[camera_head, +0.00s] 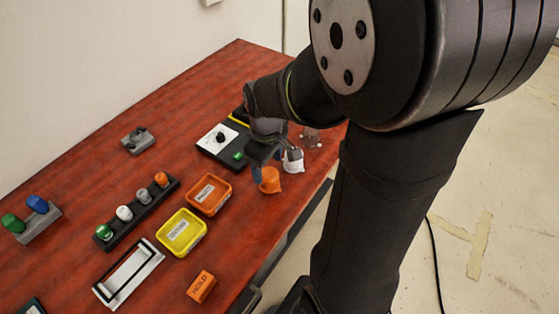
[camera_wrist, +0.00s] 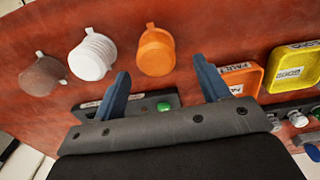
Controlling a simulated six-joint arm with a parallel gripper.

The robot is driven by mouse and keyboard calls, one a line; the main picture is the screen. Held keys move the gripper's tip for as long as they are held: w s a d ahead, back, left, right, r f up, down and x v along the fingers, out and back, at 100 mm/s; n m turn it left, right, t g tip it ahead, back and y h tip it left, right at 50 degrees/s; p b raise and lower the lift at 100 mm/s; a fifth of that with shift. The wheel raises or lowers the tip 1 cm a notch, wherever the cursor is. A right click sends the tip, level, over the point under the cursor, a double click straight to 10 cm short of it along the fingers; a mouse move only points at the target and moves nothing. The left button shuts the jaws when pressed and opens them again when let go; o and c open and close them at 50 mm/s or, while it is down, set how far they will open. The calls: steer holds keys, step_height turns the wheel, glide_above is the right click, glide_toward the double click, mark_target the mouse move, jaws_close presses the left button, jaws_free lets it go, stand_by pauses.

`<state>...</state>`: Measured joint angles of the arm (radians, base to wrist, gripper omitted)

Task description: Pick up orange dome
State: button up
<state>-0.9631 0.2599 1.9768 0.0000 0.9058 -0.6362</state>
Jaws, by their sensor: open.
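The orange dome (camera_wrist: 156,52) is a small ribbed cap with a tab, lying on the red table. In the head view the orange dome (camera_head: 270,181) is near the table's front edge, just below my gripper. My gripper (camera_wrist: 165,82) is open and empty, with its two blue fingers apart. In the wrist view the dome lies beyond the fingertips, between their lines, and is not touching them. In the head view my gripper (camera_head: 268,165) is partly hidden by my own wrist.
A white dome (camera_wrist: 92,55) lies close beside the orange one, with a brown dome (camera_wrist: 42,76) past it. An orange tray (camera_head: 219,205) and a yellow tray (camera_head: 199,241) stand left of the orange dome. A black box with a green button (camera_head: 238,156) is behind it.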

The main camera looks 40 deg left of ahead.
mark_target(269, 173)
steer(key=shift+w+a+f, duration=0.1)
steer(key=shift+w+f, duration=0.1)
steer(key=shift+f, duration=1.4)
steer(key=shift+w+a+f, duration=0.1)
steer(key=shift+w+f, duration=0.05)
steer(key=shift+f, duration=1.45)
steer(key=c, duration=1)
